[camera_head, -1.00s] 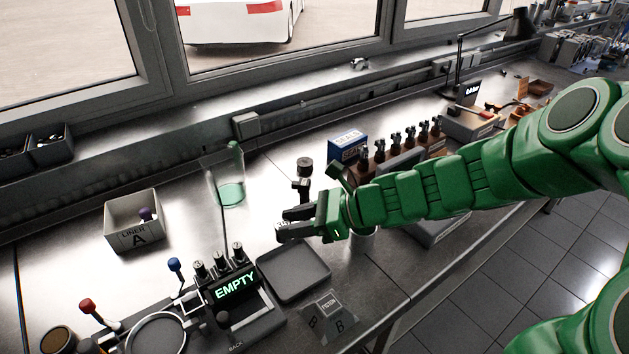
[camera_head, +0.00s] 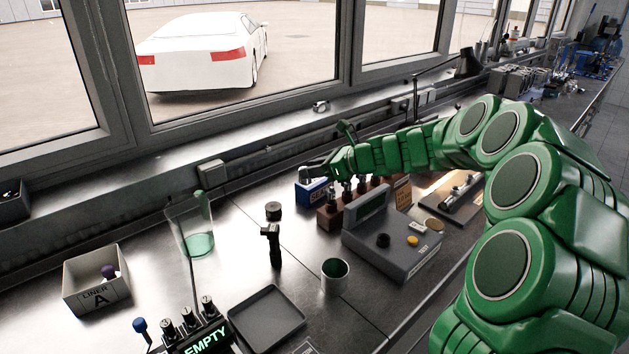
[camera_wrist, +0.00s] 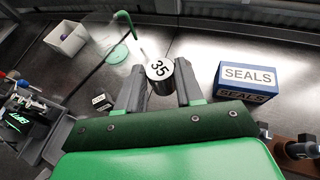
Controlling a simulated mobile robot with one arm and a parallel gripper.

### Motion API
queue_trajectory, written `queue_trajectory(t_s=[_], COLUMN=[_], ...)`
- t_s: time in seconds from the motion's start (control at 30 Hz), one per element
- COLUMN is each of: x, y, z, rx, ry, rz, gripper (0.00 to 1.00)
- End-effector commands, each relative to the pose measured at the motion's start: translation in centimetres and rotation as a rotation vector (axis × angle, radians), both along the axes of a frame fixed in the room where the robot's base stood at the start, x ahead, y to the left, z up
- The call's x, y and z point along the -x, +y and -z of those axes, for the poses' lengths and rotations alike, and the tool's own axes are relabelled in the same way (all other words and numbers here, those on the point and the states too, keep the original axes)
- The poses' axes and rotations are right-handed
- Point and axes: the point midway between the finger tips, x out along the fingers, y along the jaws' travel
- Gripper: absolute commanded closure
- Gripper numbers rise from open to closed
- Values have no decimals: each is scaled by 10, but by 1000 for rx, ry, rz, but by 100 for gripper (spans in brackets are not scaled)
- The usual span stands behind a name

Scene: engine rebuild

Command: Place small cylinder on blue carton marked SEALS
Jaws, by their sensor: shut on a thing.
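My gripper (camera_wrist: 160,88) is shut on the small cylinder (camera_wrist: 159,70), a metal piece whose pale top reads 35. In the wrist view it sits between the two dark fingers. The blue carton (camera_wrist: 247,80) marked SEALS stands to the right of the fingers in that view, with a white label on its top and another on its side. In the head view my gripper (camera_head: 308,172) is in the air close to the blue carton (camera_head: 311,193), partly covering it from sight. The cylinder is hard to make out there.
A wooden rack (camera_head: 330,217) with upright metal parts stands right beside the carton. A grey scale-like device (camera_head: 390,248) is in front of it.

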Motion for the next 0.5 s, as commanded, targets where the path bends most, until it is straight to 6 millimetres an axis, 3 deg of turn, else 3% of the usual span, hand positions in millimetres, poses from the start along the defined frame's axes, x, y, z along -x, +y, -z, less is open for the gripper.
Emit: queue_trajectory(t_s=[0.1, 0.2, 0.5], x=[-30, -47, -71], y=[-9, -15, -22], z=[-10, -15, -23], rx=[-3, -7, -14], ry=[-8, -8, -12], rz=[43, 71, 107], gripper=[100, 100, 100])
